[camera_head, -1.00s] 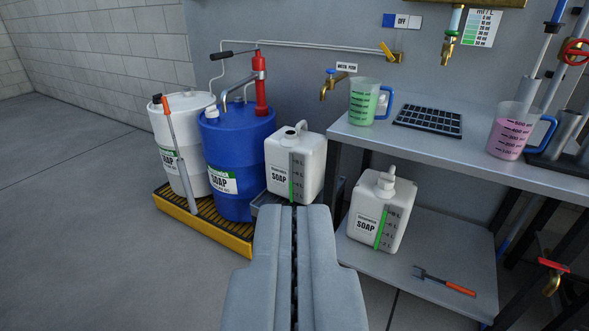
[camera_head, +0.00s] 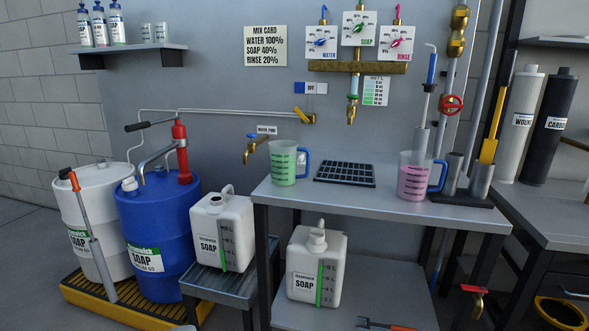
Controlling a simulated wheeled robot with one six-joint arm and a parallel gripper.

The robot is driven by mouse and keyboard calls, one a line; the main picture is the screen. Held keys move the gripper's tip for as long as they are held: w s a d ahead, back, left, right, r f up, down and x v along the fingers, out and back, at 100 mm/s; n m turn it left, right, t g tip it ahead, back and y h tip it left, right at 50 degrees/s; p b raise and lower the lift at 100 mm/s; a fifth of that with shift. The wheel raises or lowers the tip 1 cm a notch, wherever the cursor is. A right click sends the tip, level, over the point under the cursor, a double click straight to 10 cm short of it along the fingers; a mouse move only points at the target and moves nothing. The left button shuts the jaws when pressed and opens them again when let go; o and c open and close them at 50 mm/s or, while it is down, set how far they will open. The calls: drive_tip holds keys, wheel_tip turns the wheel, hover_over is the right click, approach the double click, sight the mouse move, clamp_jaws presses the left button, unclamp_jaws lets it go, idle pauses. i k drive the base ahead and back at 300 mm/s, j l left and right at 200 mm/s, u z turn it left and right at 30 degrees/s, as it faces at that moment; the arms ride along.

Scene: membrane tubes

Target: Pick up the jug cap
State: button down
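Two white jugs labelled SOAP are in view. The left jug (camera_head: 207,236) stands upright on a small grey stand; its short neck (camera_head: 215,206) has no clear cap on it. The right jug (camera_head: 303,273) stands on the bench's lower shelf, with a white cap (camera_head: 317,238) on its neck. I see no loose jug cap. My gripper is out of view below the picture. A small pale grey piece shows at the bottom edge, too little to identify.
A blue drum (camera_head: 154,232) and a white drum (camera_head: 92,215) stand on a yellow spill pallet (camera_head: 95,312) at left. The steel bench top (camera_head: 290,192) holds a green-filled jug (camera_head: 284,163), a pink-filled jug (camera_head: 412,178) and a black mat (camera_head: 344,174). An orange-handled tool lies on the lower shelf.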

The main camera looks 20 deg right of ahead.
sight(222, 223)
drive_tip(key=i+l, duration=0.25)
drive_tip(key=i, duration=0.25)
drive_tip(key=i+l+z, duration=0.15)
drive_tip(key=i+l, duration=0.15)
drive_tip(key=i, duration=0.2)
drive_tip(key=i+l, duration=0.2)
drive_tip(key=i, duration=0.35)
drive_tip(key=i+l+z, duration=0.1)
drive_tip(key=i, duration=0.4)
drive_tip(key=l, duration=0.1)
